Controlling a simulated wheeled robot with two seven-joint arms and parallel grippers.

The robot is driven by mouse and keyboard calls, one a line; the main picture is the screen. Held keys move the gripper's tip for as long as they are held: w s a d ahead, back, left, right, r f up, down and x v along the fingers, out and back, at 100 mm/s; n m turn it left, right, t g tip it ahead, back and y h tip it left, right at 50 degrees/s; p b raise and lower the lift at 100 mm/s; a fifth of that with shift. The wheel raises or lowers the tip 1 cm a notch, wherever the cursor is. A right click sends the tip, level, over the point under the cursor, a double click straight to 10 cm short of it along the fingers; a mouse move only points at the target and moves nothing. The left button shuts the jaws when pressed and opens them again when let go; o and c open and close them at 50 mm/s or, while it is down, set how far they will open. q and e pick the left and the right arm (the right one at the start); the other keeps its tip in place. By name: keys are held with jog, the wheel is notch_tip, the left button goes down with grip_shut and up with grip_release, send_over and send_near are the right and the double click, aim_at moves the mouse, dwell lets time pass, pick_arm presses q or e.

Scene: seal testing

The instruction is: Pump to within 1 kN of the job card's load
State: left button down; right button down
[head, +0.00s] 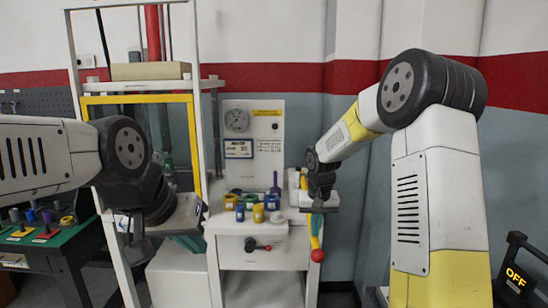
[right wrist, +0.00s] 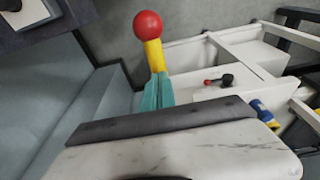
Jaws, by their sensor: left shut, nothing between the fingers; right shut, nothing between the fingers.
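The pump lever, a yellow bar with a red ball knob (head: 317,255), hangs at the right side of the white bench in the head view. The knob also shows in the right wrist view (right wrist: 148,25). My right gripper (head: 317,228) is shut, its teal fingers (right wrist: 157,95) right by the yellow bar; I cannot tell whether they touch. A round dial gauge (head: 236,121) is on the white panel, its reading too small to make out. Below it are a small framed display or card (head: 238,149) and other labels, unreadable. My left gripper (head: 192,242) is shut and empty, before the press.
The press frame with a yellow-edged guard (head: 195,135) stands left of the panel. Several blue and yellow pieces (head: 250,207) stand on the white bench (head: 229,225). A black-and-red handle (head: 257,245) is on its front.

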jog(key=shift+f, duration=0.3)
jog(key=w+v, duration=0.2)
jog(key=v, duration=1.1)
jog(key=shift+w+r, duration=0.45)
jog(key=shift+w, duration=0.15)
jog(key=shift+s+f, duration=0.15)
jog(key=shift+f, duration=3.2)
jog(key=shift+s+f, duration=0.15)
jog(key=shift+f, duration=3.2)
jog(key=w+v, duration=0.2)
jog(key=v, duration=1.1)
jog(key=shift+w+r, duration=0.35)
jog(key=shift+w, duration=0.3)
jog(key=shift+f, duration=0.1)
